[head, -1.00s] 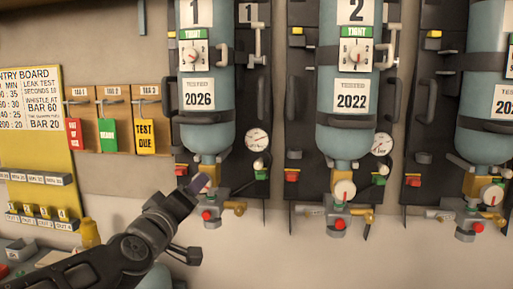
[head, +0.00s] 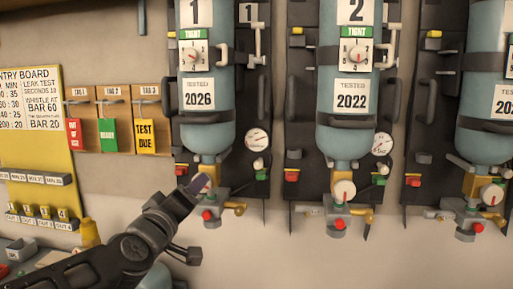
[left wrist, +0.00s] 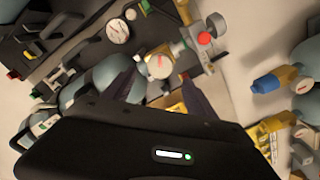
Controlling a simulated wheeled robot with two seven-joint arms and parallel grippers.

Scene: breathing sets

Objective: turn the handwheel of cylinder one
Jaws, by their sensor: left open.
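Cylinder one (head: 207,143) is a blue-grey bottle marked 1, upright on its dark wall panel. A brass neck and valve sit at its bottom. My left gripper (head: 198,184) is at this valve and hides most of it, including most of the handwheel. In the left wrist view, a round pale disc with a red mark, apparently the handwheel (left wrist: 159,65), lies between the fingertips of my open left gripper (left wrist: 164,82). I cannot tell whether the fingers touch it. My right gripper is not in view.
A red knob (head: 208,215) sits just below the valve. A white pressure gauge (head: 257,139) is to its right. Cylinder two (head: 345,140) stands further right on its own panel. Tags (head: 109,134) and a yellow entry board (head: 40,150) are on the left. The wall below the cylinders is bare.

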